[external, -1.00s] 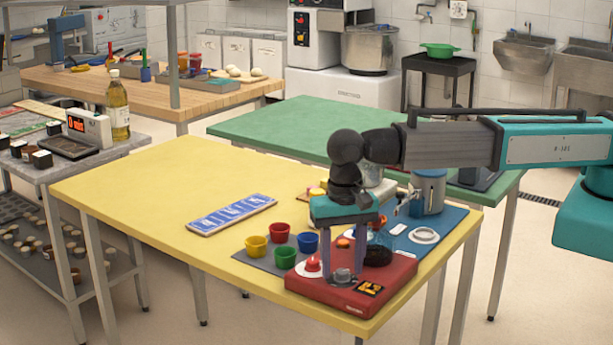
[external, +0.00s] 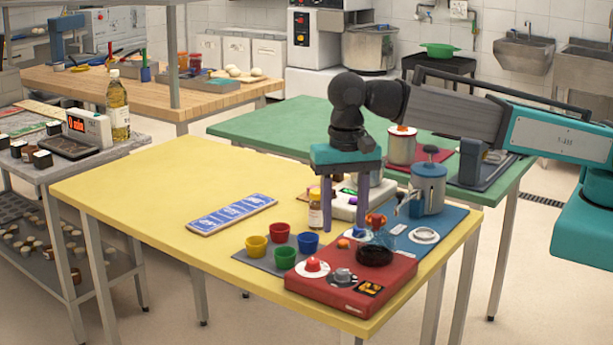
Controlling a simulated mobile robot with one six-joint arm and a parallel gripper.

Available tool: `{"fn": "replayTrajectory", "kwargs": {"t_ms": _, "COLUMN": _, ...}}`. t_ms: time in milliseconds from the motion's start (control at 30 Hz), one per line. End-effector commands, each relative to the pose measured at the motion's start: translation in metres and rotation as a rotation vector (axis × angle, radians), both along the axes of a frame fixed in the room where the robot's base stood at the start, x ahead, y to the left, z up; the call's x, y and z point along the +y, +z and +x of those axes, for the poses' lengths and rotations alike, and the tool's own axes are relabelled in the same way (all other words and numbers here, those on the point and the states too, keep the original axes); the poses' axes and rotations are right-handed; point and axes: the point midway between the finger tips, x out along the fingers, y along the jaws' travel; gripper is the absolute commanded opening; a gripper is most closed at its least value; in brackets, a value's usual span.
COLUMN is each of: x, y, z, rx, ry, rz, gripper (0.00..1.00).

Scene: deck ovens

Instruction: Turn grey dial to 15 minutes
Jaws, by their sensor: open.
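The red box (external: 325,292) lies at the front right corner of the yellow table. The setting of the grey dial is too small to read. My gripper (external: 345,230) points down with its two fingers apart and empty. It is above and behind the grey dial, clear of it.
A small bottle (external: 315,210), white scale-like device (external: 350,205) and blue-grey canister (external: 428,188) stand behind. The table's left side is mostly clear.

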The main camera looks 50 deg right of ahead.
Motion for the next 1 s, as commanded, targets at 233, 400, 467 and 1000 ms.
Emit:
{"fn": "replayTrajectory", "kwargs": {"t_ms": 233, "x": 0.0, "y": 0.021, "z": 0.0, "rx": 0.0, "ry": 0.0, "rz": 0.0, "gripper": 0.45}}
{"fn": "replayTrajectory", "kwargs": {"t_ms": 400, "x": 0.0, "y": 0.025, "z": 0.0, "rx": 0.0, "ry": 0.0, "rz": 0.0, "gripper": 0.45}}
{"fn": "replayTrajectory", "kwargs": {"t_ms": 467, "x": 0.0, "y": 0.026, "z": 0.0, "rx": 0.001, "ry": 0.0, "rz": -0.001, "gripper": 0.45}}
{"fn": "replayTrajectory", "kwargs": {"t_ms": 1000, "x": 0.0, "y": 0.017, "z": 0.0, "rx": 0.001, "ry": 0.0, "rz": -0.001, "gripper": 0.45}}
